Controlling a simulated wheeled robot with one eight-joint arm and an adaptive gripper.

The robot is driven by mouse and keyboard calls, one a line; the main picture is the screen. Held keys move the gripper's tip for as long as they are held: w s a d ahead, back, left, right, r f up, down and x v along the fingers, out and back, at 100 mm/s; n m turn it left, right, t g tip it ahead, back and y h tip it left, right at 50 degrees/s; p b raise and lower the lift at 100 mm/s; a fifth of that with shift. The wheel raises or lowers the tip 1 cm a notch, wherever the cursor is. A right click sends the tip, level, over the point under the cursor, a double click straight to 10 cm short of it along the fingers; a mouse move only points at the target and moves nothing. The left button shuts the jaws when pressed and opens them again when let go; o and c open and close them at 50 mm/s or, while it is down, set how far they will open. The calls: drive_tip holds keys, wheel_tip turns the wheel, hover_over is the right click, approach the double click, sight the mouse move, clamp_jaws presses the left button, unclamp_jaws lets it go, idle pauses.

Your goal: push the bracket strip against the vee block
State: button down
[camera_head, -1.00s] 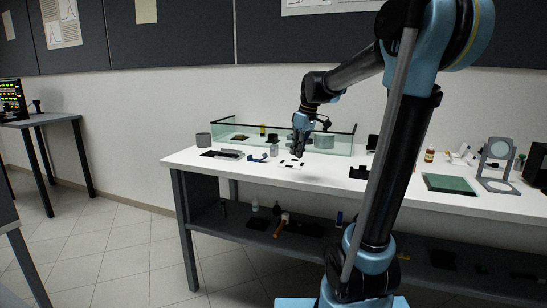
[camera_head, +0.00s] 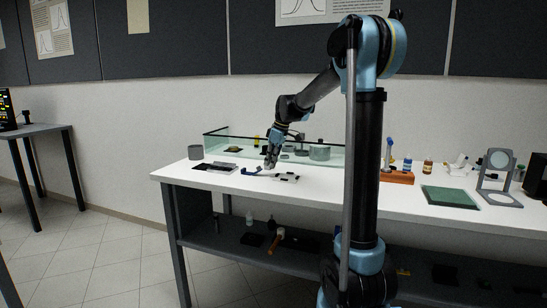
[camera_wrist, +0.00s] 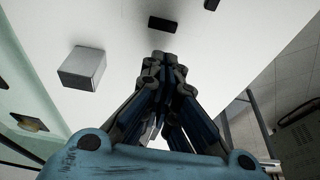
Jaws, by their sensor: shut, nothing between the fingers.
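My gripper (camera_head: 270,163) is shut and empty, low over the left part of the white table; its closed fingers also show in the wrist view (camera_wrist: 162,62). A grey block (camera_wrist: 82,68), possibly the vee block, stands left of the fingers in the wrist view, apart from them; my gripper seems to cover it in the head view. A small black piece (camera_wrist: 162,24) lies just beyond the fingertips, and another dark piece is at the top edge. A pale, dark-ended item (camera_head: 286,177) lies right of my gripper in the head view. I cannot tell which piece is the bracket strip.
A glass tank (camera_head: 225,147) stands behind my gripper. A blue item (camera_head: 254,172) and a dark flat item (camera_head: 215,167) lie to the left. A grey cup (camera_head: 195,152) stands at the left end. An orange holder (camera_head: 397,177) and green board (camera_head: 449,197) are right.

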sight(258, 167)
drive_tip(key=shift+x, duration=2.05)
drive_tip(key=a, duration=0.1)
drive_tip(key=w+a, duration=0.1)
drive_tip(key=a, duration=0.2)
drive_tip(key=shift+w+a, duration=0.35)
drive_tip(key=shift+a, duration=0.05)
drive_tip(key=shift+d+r, duration=0.1)
drive_tip(key=shift+r, duration=0.05)
drive_tip(key=w+v, duration=0.1)
drive_tip(key=v, duration=0.8)
drive_tip(key=shift+s+r, duration=0.3)
drive_tip(key=shift+s, duration=0.2)
drive_tip(key=shift+d, duration=0.1)
